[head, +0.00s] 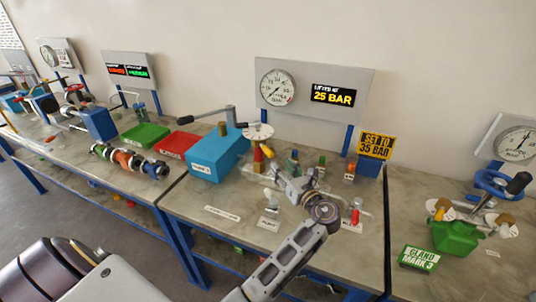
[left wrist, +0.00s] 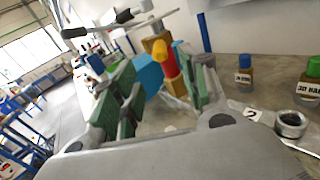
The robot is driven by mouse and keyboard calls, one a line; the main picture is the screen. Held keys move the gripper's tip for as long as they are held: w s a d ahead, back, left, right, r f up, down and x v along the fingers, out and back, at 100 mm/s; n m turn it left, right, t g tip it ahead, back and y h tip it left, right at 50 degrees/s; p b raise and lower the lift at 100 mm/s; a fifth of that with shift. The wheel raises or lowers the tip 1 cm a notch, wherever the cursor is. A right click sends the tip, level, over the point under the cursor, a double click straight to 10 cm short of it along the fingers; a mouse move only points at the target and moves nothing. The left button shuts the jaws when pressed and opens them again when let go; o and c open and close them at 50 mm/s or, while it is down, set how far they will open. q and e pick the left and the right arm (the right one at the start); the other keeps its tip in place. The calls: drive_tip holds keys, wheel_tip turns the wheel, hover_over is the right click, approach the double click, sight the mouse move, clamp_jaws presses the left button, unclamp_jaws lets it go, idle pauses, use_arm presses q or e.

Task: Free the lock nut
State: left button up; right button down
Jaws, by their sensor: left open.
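My left gripper (head: 286,178) is open, just in front of a small upright valve stack on the middle bench. The stack has a white dial disc (head: 258,132), with a red and yellow part (head: 267,151) and brass parts (head: 258,160) below it. In the left wrist view the gripper's green-padded fingers (left wrist: 160,85) stand apart on either side of the stack. The red and yellow part (left wrist: 169,64) and a brass block (left wrist: 155,43) show between them; contact cannot be told. I cannot tell for certain which part is the lock nut. My right gripper is not in view.
A blue box (head: 217,160) with a dark-handled lever stands left of the stack. Small bottles (left wrist: 243,76) and a metal ring (left wrist: 291,124) stand to the right. A gauge panel (head: 315,92) reading 25 BAR and a "SET TO 35 BAR" sign (head: 376,145) are behind.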

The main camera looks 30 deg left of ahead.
sight(272, 157)
use_arm(q)
drive_tip(key=b+x, duration=0.1)
drive_tip(key=x, duration=0.1)
drive_tip(key=shift+w+a+f, duration=0.15)
drive_tip(key=shift+w+a, duration=0.05)
drive_tip(key=shift+a, duration=0.15)
drive_tip(key=shift+b+x, duration=0.45)
drive_tip(key=shift+x, duration=0.35)
drive_tip(key=shift+b+x, duration=0.6)
drive_tip(key=shift+x, duration=0.55)
drive_tip(key=shift+b+x, duration=0.55)
drive_tip(key=shift+x, duration=0.55)
drive_tip(key=shift+b+x, duration=0.4)
drive_tip(key=shift+x, duration=0.5)
drive_tip(key=shift+w+a, duration=0.15)
drive_tip(key=shift+a, duration=0.1)
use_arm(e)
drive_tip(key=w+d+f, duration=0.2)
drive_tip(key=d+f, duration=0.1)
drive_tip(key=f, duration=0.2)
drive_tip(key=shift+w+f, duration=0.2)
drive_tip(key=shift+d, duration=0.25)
